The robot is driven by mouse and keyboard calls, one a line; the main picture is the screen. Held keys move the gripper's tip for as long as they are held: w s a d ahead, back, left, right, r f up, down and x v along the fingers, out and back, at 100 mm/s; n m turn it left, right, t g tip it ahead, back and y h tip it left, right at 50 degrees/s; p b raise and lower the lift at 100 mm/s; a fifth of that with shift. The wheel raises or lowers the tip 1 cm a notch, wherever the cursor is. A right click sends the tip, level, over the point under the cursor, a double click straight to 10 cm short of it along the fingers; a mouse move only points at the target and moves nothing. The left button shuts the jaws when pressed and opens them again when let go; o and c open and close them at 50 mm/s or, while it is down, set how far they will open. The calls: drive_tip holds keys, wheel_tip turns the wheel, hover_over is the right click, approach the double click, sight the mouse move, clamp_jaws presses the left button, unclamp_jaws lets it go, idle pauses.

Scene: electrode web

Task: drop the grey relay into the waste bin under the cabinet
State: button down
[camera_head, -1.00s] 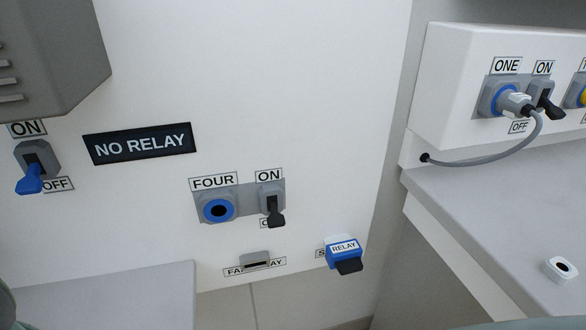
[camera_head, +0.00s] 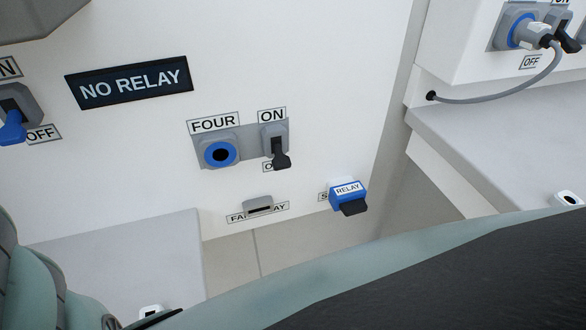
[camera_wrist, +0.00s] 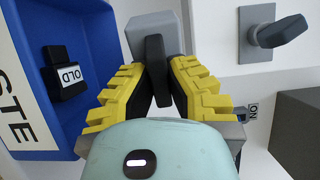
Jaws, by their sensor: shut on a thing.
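In the wrist view my gripper (camera_wrist: 158,88) has its yellow ridged fingers closed on the black handle of the grey relay (camera_wrist: 152,27). The relay's grey block points away from my gripper. The blue waste bin (camera_wrist: 95,25) fills the left of the wrist view, with a white label reading "STE" on its edge. A black piece labelled "OLD" (camera_wrist: 68,74) lies inside the bin. The head view shows neither gripper, bin nor grey relay.
The head view shows a cabinet front with a "NO RELAY" sign (camera_head: 130,83), a FOUR socket (camera_head: 220,153), a slot (camera_head: 259,205) and a blue relay (camera_head: 348,194). Counters stand at left and right. A grey block (camera_wrist: 298,130) is near my gripper's right side.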

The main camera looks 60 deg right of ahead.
drive_tip(key=c, duration=1.1)
unclamp_jaws()
drive_tip(key=shift+o, duration=0.2)
drive_tip(key=shift+f, duration=0.1)
drive_tip(key=shift+a, duration=0.1)
drive_tip(key=v, duration=1.2)
